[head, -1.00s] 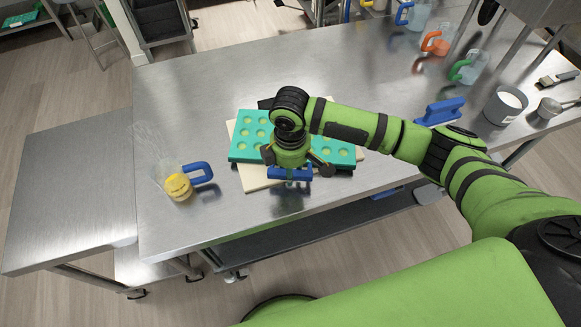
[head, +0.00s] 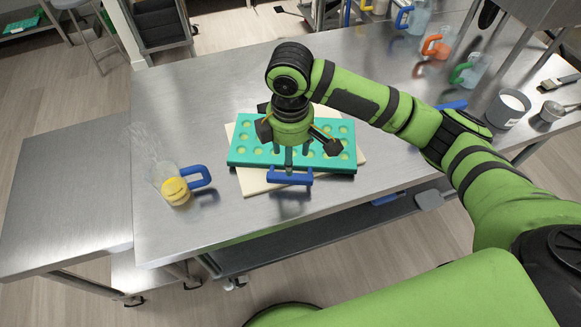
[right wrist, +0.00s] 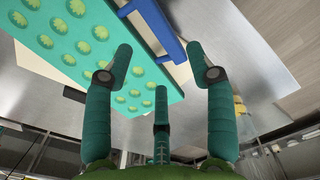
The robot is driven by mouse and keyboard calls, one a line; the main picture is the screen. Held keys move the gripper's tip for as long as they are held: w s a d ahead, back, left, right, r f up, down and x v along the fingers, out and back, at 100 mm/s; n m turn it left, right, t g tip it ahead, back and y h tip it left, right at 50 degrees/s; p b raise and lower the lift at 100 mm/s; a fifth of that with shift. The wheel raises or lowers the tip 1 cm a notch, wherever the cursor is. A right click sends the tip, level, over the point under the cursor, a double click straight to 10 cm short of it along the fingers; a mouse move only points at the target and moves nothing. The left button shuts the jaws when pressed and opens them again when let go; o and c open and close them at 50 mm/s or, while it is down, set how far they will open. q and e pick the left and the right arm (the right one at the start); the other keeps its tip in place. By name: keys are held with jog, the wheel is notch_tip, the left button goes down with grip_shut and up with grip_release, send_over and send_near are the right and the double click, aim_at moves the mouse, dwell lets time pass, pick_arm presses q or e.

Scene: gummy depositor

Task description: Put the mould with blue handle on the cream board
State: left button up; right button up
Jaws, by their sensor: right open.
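The teal mould (head: 240,153) with its row pattern of round cavities lies flat on the cream board (head: 256,186). Its blue handle (head: 290,178) is at the near long side. The board shows past the mould at the near left and right. My right gripper (head: 295,155) is above the mould, close to the handle side, fingers pointing down. In the right wrist view its fingers (right wrist: 162,68) are spread and empty. The mould (right wrist: 92,50) and the blue handle (right wrist: 155,28) appear there beyond the fingertips, apart from them. My left gripper is not in view.
A jug (head: 174,187) with yellow content and blue handle stands left of the board. The metal table (head: 215,85) is clear behind the board.

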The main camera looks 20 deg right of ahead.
jog(key=shift+r, duration=1.8)
